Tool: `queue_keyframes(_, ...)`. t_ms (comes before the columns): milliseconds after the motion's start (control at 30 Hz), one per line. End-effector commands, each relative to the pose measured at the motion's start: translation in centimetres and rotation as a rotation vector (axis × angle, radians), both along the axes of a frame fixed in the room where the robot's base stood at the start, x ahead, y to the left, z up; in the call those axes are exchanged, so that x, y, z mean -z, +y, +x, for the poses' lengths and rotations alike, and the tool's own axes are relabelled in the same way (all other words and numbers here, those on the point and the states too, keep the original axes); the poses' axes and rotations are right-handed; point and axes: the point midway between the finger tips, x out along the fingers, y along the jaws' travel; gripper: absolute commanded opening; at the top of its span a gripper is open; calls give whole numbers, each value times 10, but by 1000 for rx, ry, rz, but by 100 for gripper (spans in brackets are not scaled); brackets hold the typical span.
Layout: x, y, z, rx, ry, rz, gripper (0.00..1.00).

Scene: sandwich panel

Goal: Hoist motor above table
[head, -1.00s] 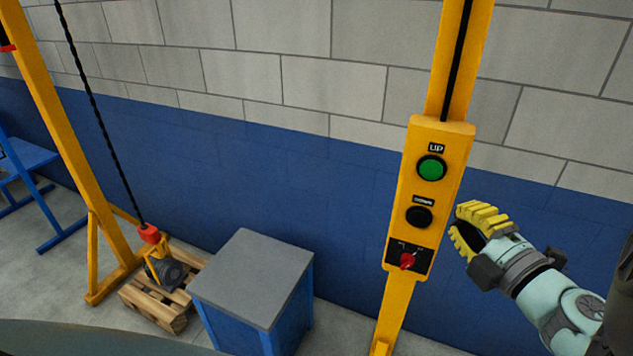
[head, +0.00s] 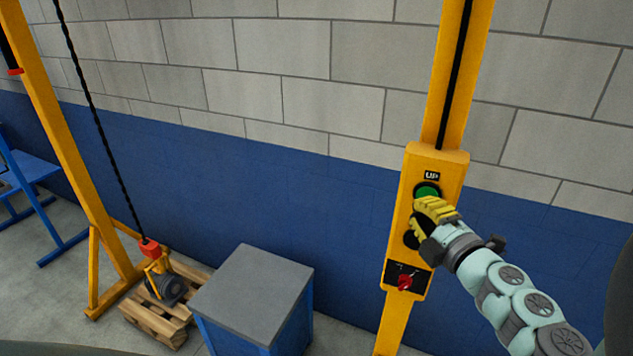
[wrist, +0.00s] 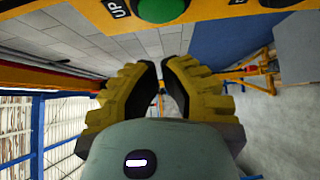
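The motor (head: 172,289) is dark grey and sits on a wooden pallet (head: 150,322) at the lower left. A red hook block (head: 150,250) on a black chain (head: 98,120) is just above it, with a yellow piece between them. The table (head: 255,290), blue with a grey top, stands to its right. The yellow control box (head: 448,170) has a green UP button (head: 427,189), partly hidden by my gripper, a black button below it, and a red switch (head: 404,282). My gripper (head: 425,207) is nearly closed and empty, in front of the box just below the green button (wrist: 160,8); contact cannot be told.
A yellow hoist frame has a left post (head: 62,140) and a right post (head: 455,80) carrying the box. A blue bench (head: 35,170) stands at the far left. A grey and blue block wall is behind.

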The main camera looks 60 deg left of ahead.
Motion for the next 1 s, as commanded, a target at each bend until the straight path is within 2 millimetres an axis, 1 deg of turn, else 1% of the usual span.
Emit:
queue_keyframes(33, -6, 2, 4, 2, 1, 2, 0)
queue_keyframes(100, -6, 3, 11, 10, -1, 1, 0)
queue_keyframes(300, -5, 12, 18, 0, 3, 1, 0)
queue_keyframes(400, -5, 9, 28, 16, -1, -5, 0)
queue_keyframes(533, -5, 10, 35, 22, -6, -7, 0)
queue_keyframes(633, -4, 11, 38, 24, -4, -8, 0)
queue_keyframes(1000, -1, 19, 35, 3, -1, -1, 0)
